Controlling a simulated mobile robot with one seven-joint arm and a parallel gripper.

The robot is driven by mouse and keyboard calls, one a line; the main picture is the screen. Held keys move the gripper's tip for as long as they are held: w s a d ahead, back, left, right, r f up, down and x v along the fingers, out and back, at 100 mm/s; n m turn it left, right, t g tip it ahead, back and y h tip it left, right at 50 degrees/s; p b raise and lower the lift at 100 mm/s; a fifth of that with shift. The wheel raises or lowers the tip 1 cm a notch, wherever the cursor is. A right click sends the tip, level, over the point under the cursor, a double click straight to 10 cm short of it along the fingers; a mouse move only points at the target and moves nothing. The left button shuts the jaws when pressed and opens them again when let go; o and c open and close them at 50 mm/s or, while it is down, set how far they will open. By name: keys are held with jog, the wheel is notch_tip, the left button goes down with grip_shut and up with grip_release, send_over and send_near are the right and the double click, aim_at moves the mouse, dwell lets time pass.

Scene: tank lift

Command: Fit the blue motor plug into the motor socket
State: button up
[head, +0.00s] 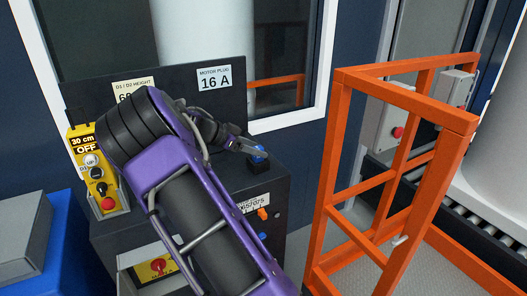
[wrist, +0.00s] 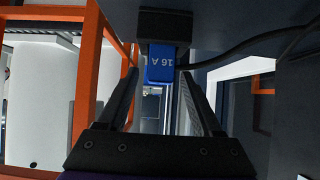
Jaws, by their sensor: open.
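The blue motor plug (head: 259,152) stands in a dark holder (head: 260,167) on top of the dark console, near its right end. In the wrist view the plug (wrist: 161,66), marked 16 A, shows between and just beyond my fingertips, with the black holder (wrist: 166,25) behind it. My gripper (head: 249,149) is open and reaches the plug from the left. Whether a finger touches the plug, I cannot tell. A small blue fitting (head: 263,238) shows low on the console front. I cannot tell whether it is the motor socket.
A "motor plug 16 A" sign (head: 214,78) is on the back panel. An orange knob (head: 263,213) sticks out of the console front. A yellow control box (head: 97,172) stands left of my arm. An orange railing (head: 340,150) rises at right. A dark cable (wrist: 250,50) runs right from the plug area.

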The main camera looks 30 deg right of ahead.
jog(key=v, duration=0.7)
jog(key=shift+r, duration=0.2)
jog(key=shift+a, duration=0.2)
